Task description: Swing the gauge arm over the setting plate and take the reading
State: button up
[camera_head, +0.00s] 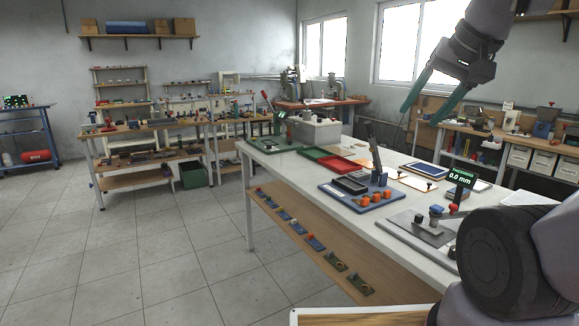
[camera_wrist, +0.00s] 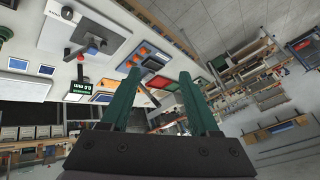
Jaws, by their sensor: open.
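The gauge station stands at the near right end of the white table, with a dark sign (camera_head: 459,178) reading 0.0 mm. Its grey base plate (camera_head: 407,222) carries a blue-topped post (camera_head: 436,211) and a small dark knob. In the wrist view, the station shows at upper left with its green-lettered sign (camera_wrist: 80,88), and a dark arm (camera_wrist: 82,52) on its plate. I cannot tell the setting plate apart from the base, nor whether the arm is over it. My gripper (camera_head: 421,115) is open and empty, high above the table; its green fingers (camera_wrist: 160,75) show in the wrist view.
A blue tray (camera_head: 335,190) with a black bin and orange pieces lies left of the station. Red (camera_head: 338,167) and green (camera_head: 304,154) trays lie farther back. Several small parts line the wooden lower shelf (camera_head: 290,220). The floor at left is clear.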

grip_shut()
jog(key=w+d+f+n+g+h, duration=0.25)
jog(key=w+d+f+n, duration=0.2)
jog(key=w+d, duration=0.5)
jog(key=w+d+f+n+g, duration=0.4)
jog(key=w+d+f+n, duration=0.1)
jog(key=w+d+f, duration=0.4)
jog(key=shift+w+d+f+n, duration=0.35)
jog(key=shift+d+f, duration=0.5)
jog(key=shift+d, duration=0.05)
jog(key=shift+g+y, duration=0.25)
